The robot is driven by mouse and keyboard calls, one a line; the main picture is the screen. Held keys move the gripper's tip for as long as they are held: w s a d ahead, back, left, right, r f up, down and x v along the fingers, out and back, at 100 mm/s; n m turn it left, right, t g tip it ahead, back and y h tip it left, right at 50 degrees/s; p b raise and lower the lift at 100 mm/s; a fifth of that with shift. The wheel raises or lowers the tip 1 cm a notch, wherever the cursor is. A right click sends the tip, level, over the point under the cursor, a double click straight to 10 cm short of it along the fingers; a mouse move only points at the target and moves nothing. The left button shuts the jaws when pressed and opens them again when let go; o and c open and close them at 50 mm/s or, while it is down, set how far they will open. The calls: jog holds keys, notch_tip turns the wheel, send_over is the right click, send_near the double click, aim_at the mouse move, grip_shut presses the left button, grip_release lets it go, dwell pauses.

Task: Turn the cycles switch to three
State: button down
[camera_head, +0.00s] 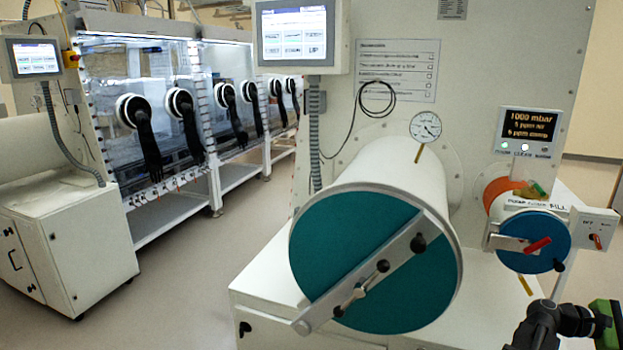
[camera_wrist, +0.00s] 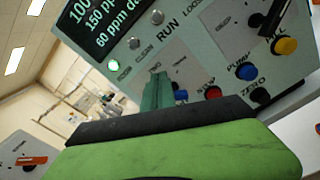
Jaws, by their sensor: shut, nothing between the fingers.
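No label reading "cycles" is legible in either view. A small white box with a red knob (camera_head: 596,238) sits at the right, beside the small blue-doored chamber; its lettering is too small to read. A similar red-orange handle (camera_wrist: 31,161) on a white box shows at the lower left of the wrist view. In the wrist view, a control panel (camera_wrist: 205,52) fills the upper right, with a black lever (camera_wrist: 275,18) at its top right edge. My gripper (camera_wrist: 160,92) is shut and empty, its fingertips in front of this panel; contact cannot be told.
The panel carries a blue button (camera_wrist: 246,72), a yellow button (camera_wrist: 285,45) and a red button (camera_wrist: 213,92). A large teal-doored chamber (camera_head: 320,240) with a metal bar stands in the middle. The small blue door (camera_head: 530,255) has a red handle. Open floor lies left.

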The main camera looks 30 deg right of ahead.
jog(key=shift+f+b, duration=0.6)
jog(key=shift+b, duration=0.05)
dwell(0.6)
jog(key=shift+s+a, duration=0.15)
jog(key=shift+a, duration=0.05)
dwell(0.5)
jog(key=shift+s+a+f+b, duration=0.45)
jog(key=shift+f, duration=0.05)
jog(key=shift+s+a, duration=0.1)
dwell(0.5)
jog(key=v, duration=0.6)
jog(key=shift+s+a, duration=0.15)
jog(key=shift+a, duration=0.05)
jog(key=shift+r, duration=0.2)
